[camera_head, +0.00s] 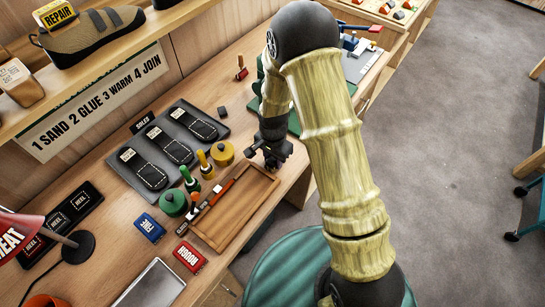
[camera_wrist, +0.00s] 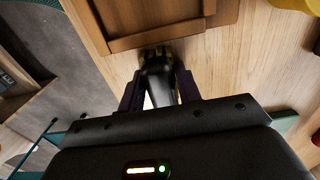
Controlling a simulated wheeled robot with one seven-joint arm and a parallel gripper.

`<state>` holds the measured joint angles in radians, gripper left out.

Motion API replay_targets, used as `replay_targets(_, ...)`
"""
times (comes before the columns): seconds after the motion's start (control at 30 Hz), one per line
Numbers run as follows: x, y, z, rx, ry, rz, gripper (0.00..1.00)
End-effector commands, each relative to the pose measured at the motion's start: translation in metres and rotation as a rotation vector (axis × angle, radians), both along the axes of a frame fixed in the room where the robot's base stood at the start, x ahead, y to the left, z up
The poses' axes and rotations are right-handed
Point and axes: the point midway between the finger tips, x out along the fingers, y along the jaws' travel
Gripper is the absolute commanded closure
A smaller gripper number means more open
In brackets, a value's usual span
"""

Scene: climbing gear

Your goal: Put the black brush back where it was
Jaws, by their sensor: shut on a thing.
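The black brush (camera_wrist: 158,82) is between the fingers of my gripper (camera_wrist: 160,95) in the wrist view, its dark rounded handle toward my palm and its brownish tip pointing away. In the head view my gripper (camera_head: 271,160) is low near the far right end of the wooden tray (camera_head: 240,207), and the brush is mostly hidden there. In the wrist view the brush tip is close to the outer edge of the tray's rim (camera_wrist: 158,37). I cannot tell whether it touches the rim or the bench.
Black soles (camera_head: 168,145) lie on a dark mat behind. Blue (camera_head: 149,227) and red (camera_head: 189,257) blocks sit in front. The tray's wide compartment looks empty.

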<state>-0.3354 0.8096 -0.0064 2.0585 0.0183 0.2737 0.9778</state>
Motion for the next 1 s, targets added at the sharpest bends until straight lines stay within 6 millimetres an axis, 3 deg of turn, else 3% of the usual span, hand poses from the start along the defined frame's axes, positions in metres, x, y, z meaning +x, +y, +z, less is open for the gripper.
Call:
replay_targets(0.3, 0.0, 0.0, -0.003, 0.0, 0.0, 0.0, 0.91)
replay_targets(0.33, 0.0, 0.0, -0.003, 0.0, 0.0, 0.001, 0.64)
replay_targets(0.43, 0.0, 0.0, -0.003, 0.0, 0.0, 0.001, 0.45)
replay_targets(0.77, 0.0, 0.001, 0.0, 0.0, 0.0, 0.002, 0.44)
replay_targets(1.0, 0.001, 0.001, 0.017, 0.001, -0.004, 0.003, 0.44)
